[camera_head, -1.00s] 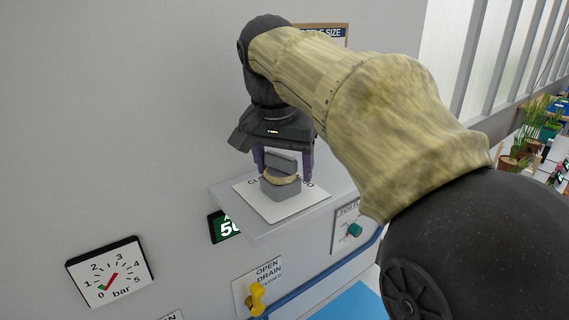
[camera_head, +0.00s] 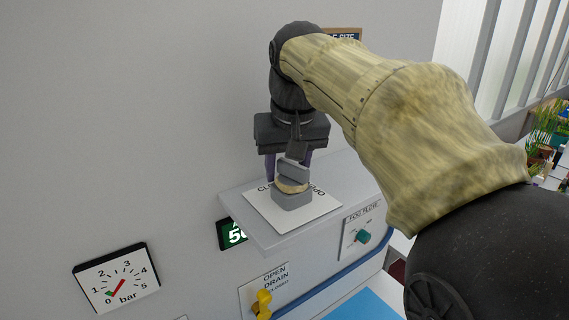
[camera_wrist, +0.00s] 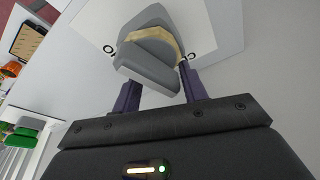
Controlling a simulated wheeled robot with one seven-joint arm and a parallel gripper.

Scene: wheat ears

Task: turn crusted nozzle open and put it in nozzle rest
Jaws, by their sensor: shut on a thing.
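The crusted nozzle (camera_head: 294,167) is a grey piece with a flat wing-like grip and a tan crust around it. It sits upright on its grey base (camera_head: 293,200), on a white label plate (camera_head: 318,206) with partly hidden lettering on the shelf. My gripper (camera_head: 288,162) comes down from above, its purple fingers shut on the nozzle's grip. In the wrist view the nozzle (camera_wrist: 148,66) lies between my fingers (camera_wrist: 160,78), with the tan crust beyond the grip. I cannot make out a nozzle rest.
The grey shelf (camera_head: 244,207) juts from the wall. Below are a green display (camera_head: 232,234), a yellow drain handle (camera_head: 262,303), a teal knob (camera_head: 362,237) and a pressure gauge (camera_head: 116,279). A framed sign (camera_head: 345,34) stands behind my arm.

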